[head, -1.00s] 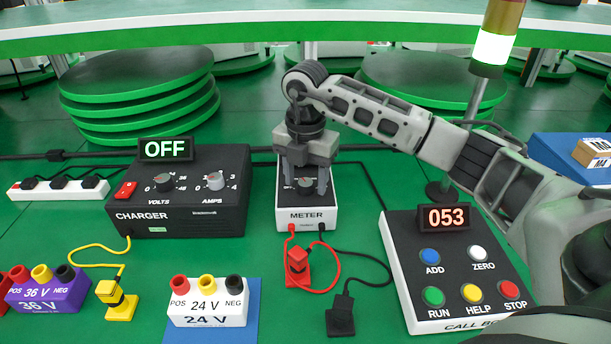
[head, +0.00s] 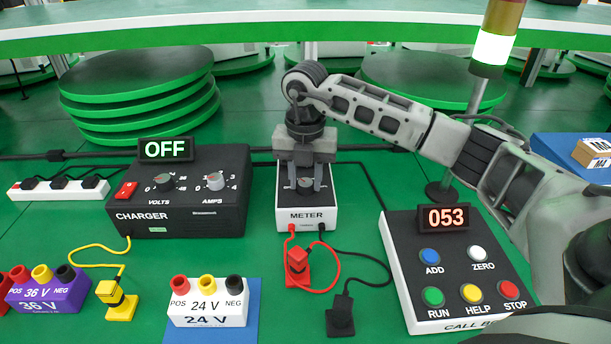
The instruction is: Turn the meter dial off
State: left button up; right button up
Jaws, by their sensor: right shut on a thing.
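The meter (head: 307,216) is a small box with a white front and a dark top, standing on the green table right of the charger. Its black round dial (head: 305,186) sits on the top face. My right gripper (head: 305,185) points down over the meter, with a finger on each side of the dial, shut on it. The dial's pointer and markings are too small and too covered to read. My left gripper is not in view.
The charger (head: 180,222) reads OFF, left of the meter. The call box (head: 405,285) showing 053 stands at right. Red plug (head: 297,262) and black plug (head: 340,315) lie in front, near the 24 V block (head: 207,312).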

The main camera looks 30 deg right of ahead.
aim_at(306, 182)
jog(key=n, duration=0.6)
dwell(0.6)
jog(key=o, duration=1)
jog(key=shift+c, duration=0.2)
jog(key=shift+r, duration=0.1)
notch_tip(306, 182, up, 16)
jog(key=shift+p, duration=0.45)
